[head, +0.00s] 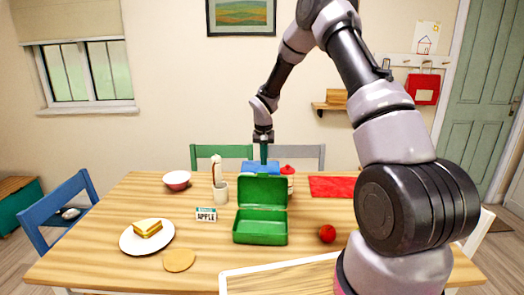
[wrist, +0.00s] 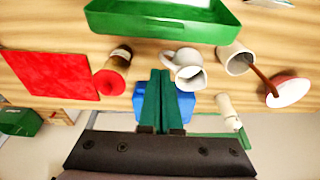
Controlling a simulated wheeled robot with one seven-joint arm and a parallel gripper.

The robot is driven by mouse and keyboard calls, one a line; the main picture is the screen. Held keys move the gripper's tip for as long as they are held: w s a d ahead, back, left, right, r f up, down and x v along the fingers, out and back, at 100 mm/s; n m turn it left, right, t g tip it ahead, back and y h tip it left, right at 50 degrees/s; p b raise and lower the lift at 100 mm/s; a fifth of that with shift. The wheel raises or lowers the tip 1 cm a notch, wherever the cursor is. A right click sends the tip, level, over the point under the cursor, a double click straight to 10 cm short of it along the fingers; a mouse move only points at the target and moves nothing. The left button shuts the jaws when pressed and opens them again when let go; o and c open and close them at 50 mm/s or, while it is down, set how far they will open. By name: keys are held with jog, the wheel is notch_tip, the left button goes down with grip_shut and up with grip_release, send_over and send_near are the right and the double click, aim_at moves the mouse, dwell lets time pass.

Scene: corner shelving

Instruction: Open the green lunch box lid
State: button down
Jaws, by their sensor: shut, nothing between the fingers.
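The green lunch box (head: 260,228) stands on the table in the head view, with its lid (head: 262,191) raised roughly upright at the back edge. The inside of the box is visible and looks empty. My gripper (head: 264,158) points down behind the raised lid, apart from it in the picture. In the wrist view its two green fingers (wrist: 160,74) are together with nothing between them. Part of the green lunch box (wrist: 165,25) shows at the top of the wrist view, cut off by the frame. It cannot be told whether that part is lid or base.
A blue object (head: 258,167) lies under my gripper. A red mat (head: 331,187) lies right.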

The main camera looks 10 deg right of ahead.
aim_at(263, 175)
jog(key=shift+s+a+f, duration=0.15)
jog(key=shift+s+f, duration=0.15)
jog(key=shift+s, duration=0.3)
jog(key=shift+s+a+f, duration=0.1)
jog(key=shift+s+f, duration=0.2)
jog(key=shift+s, duration=0.25)
jog(key=shift+s+a+f, duration=0.15)
jog(key=shift+s+f, duration=0.15)
jog(key=shift+s, duration=0.3)
jog(key=shift+s+a+r, duration=0.1)
jog(key=shift+s+a, duration=0.05)
jog(key=shift+s, duration=0.2)
jog(key=s, duration=0.2)
jog(key=s+a, duration=0.1)
jog(key=s, duration=0.2)
jog(key=shift+a+r, duration=0.15)
jog(key=shift+r, duration=0.2)
